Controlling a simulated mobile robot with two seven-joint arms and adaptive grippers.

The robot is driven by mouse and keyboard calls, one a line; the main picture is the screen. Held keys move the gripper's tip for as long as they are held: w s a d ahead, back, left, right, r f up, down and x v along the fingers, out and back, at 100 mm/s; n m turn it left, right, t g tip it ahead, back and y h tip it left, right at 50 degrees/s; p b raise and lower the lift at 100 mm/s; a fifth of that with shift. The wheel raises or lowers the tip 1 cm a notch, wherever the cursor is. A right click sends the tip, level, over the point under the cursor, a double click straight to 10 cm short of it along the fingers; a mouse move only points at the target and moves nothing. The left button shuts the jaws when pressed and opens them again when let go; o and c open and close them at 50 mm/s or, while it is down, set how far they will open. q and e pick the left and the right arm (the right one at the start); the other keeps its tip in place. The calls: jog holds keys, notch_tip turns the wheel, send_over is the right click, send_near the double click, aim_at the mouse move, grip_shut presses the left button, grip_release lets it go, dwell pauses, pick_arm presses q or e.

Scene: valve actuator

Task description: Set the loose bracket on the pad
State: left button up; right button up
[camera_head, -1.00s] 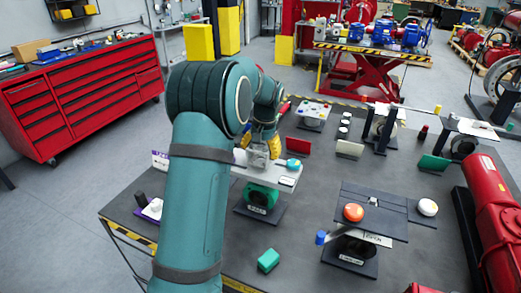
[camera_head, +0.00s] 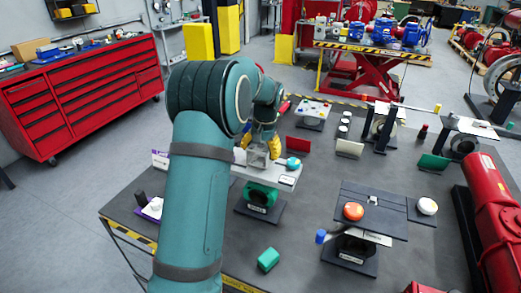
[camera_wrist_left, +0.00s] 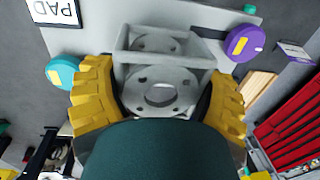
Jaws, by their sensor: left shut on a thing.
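The loose bracket (camera_head: 257,159) is a grey metal block with a large round hole and small bolt holes. It also shows in the left wrist view (camera_wrist_left: 190,62). My left gripper (camera_head: 260,145) is shut on it, with a yellow finger on either side, also seen in the left wrist view (camera_wrist_left: 160,98). The bracket is over the light grey plate (camera_head: 284,179) on the green valve stand. A white "PAD" label (camera_wrist_left: 55,12) is at the plate's edge in the left wrist view. Whether the bracket touches the plate is unclear. My right gripper is out of view.
A turquoise knob (camera_head: 293,163) and a purple knob (camera_wrist_left: 240,43) flank the bracket. To the right stands another plate (camera_head: 372,213) with an orange button (camera_head: 353,212). A green block (camera_head: 268,260) lies in front. Red tanks (camera_head: 497,225) line the right side.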

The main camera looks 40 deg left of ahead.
pick_arm(q)
jog(key=shift+f+b, duration=0.4)
jog(key=shift+f, duration=0.35)
jog(key=o, duration=1.2)
notch_tip(320, 180, up, 12)
jog(key=d, duration=0.1)
jog(key=shift+w+d, duration=0.15)
jog(key=shift+w, duration=0.05)
jog(key=shift+f, duration=0.1)
